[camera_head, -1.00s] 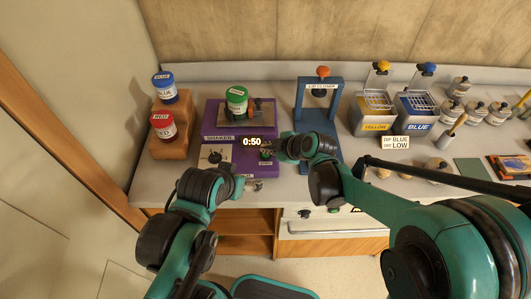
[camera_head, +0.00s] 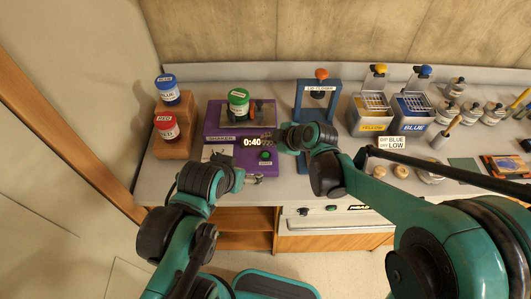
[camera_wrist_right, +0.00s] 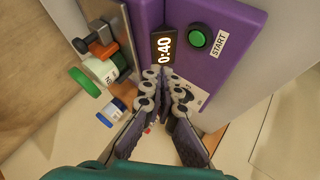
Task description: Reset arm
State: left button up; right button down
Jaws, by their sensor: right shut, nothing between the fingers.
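My right gripper (camera_head: 270,143) is shut and empty, above the right part of the purple shaker (camera_head: 215,137). In the right wrist view its fingers (camera_wrist_right: 164,78) meet just below the timer display (camera_wrist_right: 166,46), which reads 0:40. The green START button (camera_wrist_right: 197,39) is apart from the fingers; it also shows in the head view (camera_head: 265,156). A green-lidded jar (camera_head: 238,103) sits in the shaker's clamp. My left gripper (camera_head: 254,180) hovers by the shaker's front edge, too small to tell open or shut.
Blue (camera_head: 168,90) and red (camera_head: 167,126) lidded jars stand on a wooden step rack (camera_head: 173,145) at left. A blue lid closer (camera_head: 334,98) stands right of the shaker. Yellow (camera_head: 368,118) and blue (camera_head: 411,118) dip tanks and several bottles are further right.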

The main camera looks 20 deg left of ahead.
dwell(0.6)
jog(key=s+d+r+m+t+h, duration=0.1)
jog(key=s+d+m, duration=0.15)
jog(key=d, duration=0.25)
jog(key=s+d+r+m+h+b, duration=0.1)
jog(key=d+m, duration=0.2)
jog(key=d, duration=0.2)
jog(key=s+d+r+m+t+h, duration=0.1)
jog(key=d+r+m, duration=0.15)
jog(key=d, duration=0.25)
jog(key=s+d+f+m+h+b, duration=0.1)
jog(key=s+d+m+h, duration=0.1)
jog(key=s+d+m, duration=0.4)
jog(key=s+d+f+m+h, duration=0.1)
jog(key=s+d+m+h, duration=0.1)
jog(key=s+d+m, duration=0.4)
jog(key=d, duration=0.5)
jog(key=shift+f+m+h+b, duration=0.3)
jog(key=shift+f+h+b, duration=0.05)
jog(key=shift+h, duration=0.05)
